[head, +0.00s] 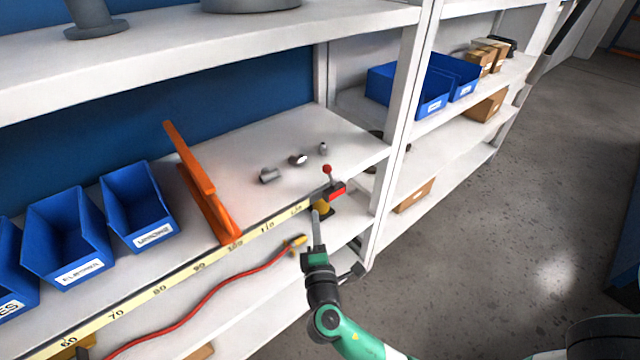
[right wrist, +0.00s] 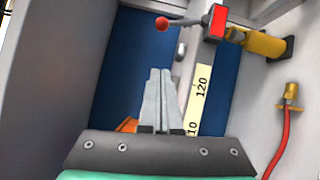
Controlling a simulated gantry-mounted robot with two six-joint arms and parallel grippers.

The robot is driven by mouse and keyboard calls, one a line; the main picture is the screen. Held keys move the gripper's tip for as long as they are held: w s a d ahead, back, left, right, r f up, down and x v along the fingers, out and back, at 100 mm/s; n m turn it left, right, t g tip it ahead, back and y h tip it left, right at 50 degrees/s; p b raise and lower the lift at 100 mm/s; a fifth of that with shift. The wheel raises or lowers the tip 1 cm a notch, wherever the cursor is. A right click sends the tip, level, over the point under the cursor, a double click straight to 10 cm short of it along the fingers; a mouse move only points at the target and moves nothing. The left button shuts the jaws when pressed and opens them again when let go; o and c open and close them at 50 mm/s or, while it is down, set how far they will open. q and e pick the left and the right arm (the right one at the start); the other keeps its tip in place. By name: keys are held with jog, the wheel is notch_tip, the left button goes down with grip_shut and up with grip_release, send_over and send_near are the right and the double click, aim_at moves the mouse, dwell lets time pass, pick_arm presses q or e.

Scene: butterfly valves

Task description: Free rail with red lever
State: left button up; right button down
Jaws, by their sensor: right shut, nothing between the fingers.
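The red lever, a red ball knob (head: 327,169) on a thin grey stem beside a red block (head: 336,190), sits at the right end of the shelf's front edge. In the right wrist view the knob (right wrist: 162,24) is at the top, beyond my fingertips, with the red block (right wrist: 217,20) to its right. An orange rail (head: 205,182) stands across the shelf, left of the lever. My right gripper (head: 315,213) is shut and empty, just below and left of the lever, apart from the knob; it also shows in the right wrist view (right wrist: 160,72). My left gripper is not in view.
A yellow scale (head: 198,264) runs along the shelf's front edge. A yellow cylinder (right wrist: 262,45) adjoins the red block. Blue bins (head: 138,203) stand left; small metal fittings (head: 298,159) lie behind the lever.

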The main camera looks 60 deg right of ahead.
jog(key=b, duration=0.3)
send_near(329, 176)
jog(key=w+d+r, duration=0.2)
jog(key=w+r, duration=0.1)
jog(key=w, duration=0.2)
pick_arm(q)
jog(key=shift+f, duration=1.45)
pick_arm(e)
jog(key=shift+d, duration=0.75)
